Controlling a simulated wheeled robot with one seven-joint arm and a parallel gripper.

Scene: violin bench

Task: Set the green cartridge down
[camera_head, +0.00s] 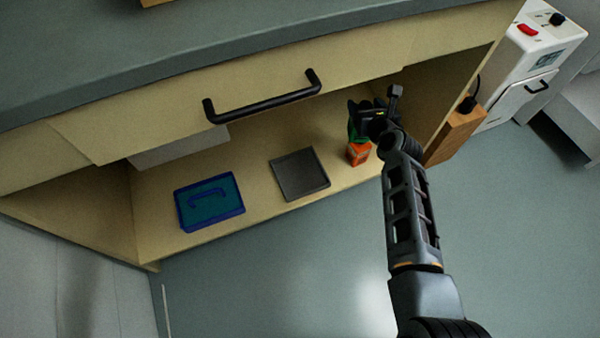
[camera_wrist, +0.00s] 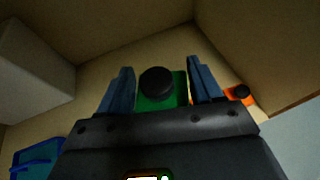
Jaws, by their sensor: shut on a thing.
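The green cartridge (camera_wrist: 158,104) has a round black cap and sits between the two fingers in the wrist view. My gripper (camera_wrist: 160,84) is shut on it. In the head view my gripper (camera_head: 365,112) is inside the open shelf compartment at its right end, and only a sliver of green cartridge (camera_head: 351,131) shows beside it. The cartridge's lower part is hidden, so I cannot tell whether it touches the shelf. An orange cartridge (camera_head: 359,154) stands close by on the shelf; it also shows right of my fingers in the wrist view (camera_wrist: 238,99).
A pale box (camera_head: 180,149) stands further back. The drawer handle (camera_head: 262,102) juts out above. The compartment's right wall is close to my gripper.

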